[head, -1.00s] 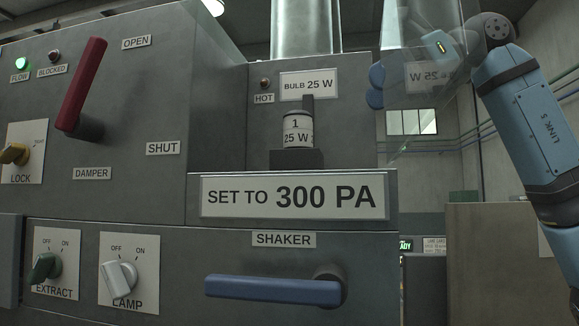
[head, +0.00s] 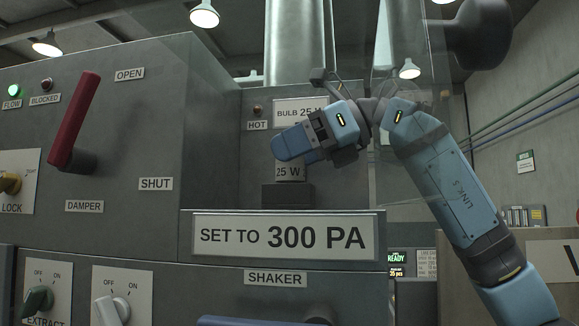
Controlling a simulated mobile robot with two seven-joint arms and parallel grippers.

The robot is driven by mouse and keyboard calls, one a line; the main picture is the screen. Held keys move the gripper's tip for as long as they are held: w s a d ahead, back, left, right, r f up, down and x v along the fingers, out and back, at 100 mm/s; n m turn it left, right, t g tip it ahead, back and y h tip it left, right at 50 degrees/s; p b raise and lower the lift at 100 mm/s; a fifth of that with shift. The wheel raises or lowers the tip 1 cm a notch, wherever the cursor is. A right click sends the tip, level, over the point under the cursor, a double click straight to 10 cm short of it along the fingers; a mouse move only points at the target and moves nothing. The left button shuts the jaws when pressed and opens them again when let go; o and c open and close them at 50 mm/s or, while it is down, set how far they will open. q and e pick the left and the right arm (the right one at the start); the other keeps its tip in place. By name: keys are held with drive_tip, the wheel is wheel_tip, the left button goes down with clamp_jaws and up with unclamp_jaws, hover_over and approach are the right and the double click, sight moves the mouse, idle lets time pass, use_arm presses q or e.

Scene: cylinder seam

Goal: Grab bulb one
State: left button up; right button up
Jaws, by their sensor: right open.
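Bulb one (head: 291,173) is a pale cylinder marked 25 W, upright on a dark block (head: 287,196) in the cabinet's recess. Its upper part is hidden behind my right gripper, and only the lower label shows. My right gripper (head: 293,146) reaches in from the right with its blue fingers pointing left, in front of the bulb's top in the picture. It is open and holds nothing that I can see. I cannot tell whether a finger touches the bulb. My left gripper is out of view.
A clear panel (head: 386,45) stands at the recess's right side, close to my right arm. The 300 PA sign (head: 283,236) sits below the block. A red damper handle (head: 75,118) and a blue shaker handle (head: 250,321) stick out from the cabinet.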

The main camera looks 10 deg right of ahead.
drive_tip(key=shift+w+a+f, duration=0.15)
drive_tip(key=shift+a, duration=0.25)
drive_tip(key=shift+d, duration=0.1)
drive_tip(key=c, duration=1)
